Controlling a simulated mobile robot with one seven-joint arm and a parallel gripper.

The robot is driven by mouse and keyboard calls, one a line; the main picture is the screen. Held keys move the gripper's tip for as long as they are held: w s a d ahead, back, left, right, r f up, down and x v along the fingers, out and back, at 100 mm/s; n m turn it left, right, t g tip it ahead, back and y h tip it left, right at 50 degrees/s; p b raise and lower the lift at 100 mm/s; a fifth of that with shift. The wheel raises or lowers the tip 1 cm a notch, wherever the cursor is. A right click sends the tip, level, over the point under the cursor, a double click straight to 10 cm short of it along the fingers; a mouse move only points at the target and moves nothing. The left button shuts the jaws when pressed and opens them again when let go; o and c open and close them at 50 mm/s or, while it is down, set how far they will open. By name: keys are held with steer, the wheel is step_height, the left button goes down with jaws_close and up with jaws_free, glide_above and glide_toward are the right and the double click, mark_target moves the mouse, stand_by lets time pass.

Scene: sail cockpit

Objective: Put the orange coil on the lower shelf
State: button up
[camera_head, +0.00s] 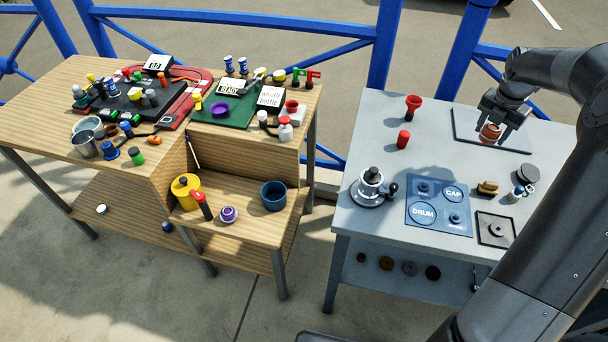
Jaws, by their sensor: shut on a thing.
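The orange coil (490,134) is in my gripper (491,127), which is shut on it above the back right of the grey table (330,190). A dark square outline on the tabletop lies under and around it. I cannot tell whether the coil touches the tabletop. The wooden table has a lowered shelf (253,222) at its front right, with a yellow pot, a red-topped dark bottle, a purple round item and a blue cup on it. Another wooden shelf (125,222) lies beneath. The grey table also has a lower shelf (345,285), holding several round discs.
A red funnel-like piece (413,107), a red cylinder (403,139), a winch-like drum (370,186) and a blue marked mat (438,228) occupy the grey table. My arm hides its right side. Many small items crowd the wooden top. Floor shows between the tables.

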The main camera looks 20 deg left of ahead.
step_height(320, 180, up, 5)
steer(key=shift+r, duration=0.15)
steer(key=a+n, duration=0.2)
steer(key=a, duration=1.3)
steer(key=n+y, duration=0.1)
steer(key=n, duration=0.4)
glide_above(255, 223)
steer(key=f, duration=3.1)
steer(key=shift+s+d, duration=0.1)
steer(key=shift+s, duration=0.1)
steer(key=shift+f, duration=2.05)
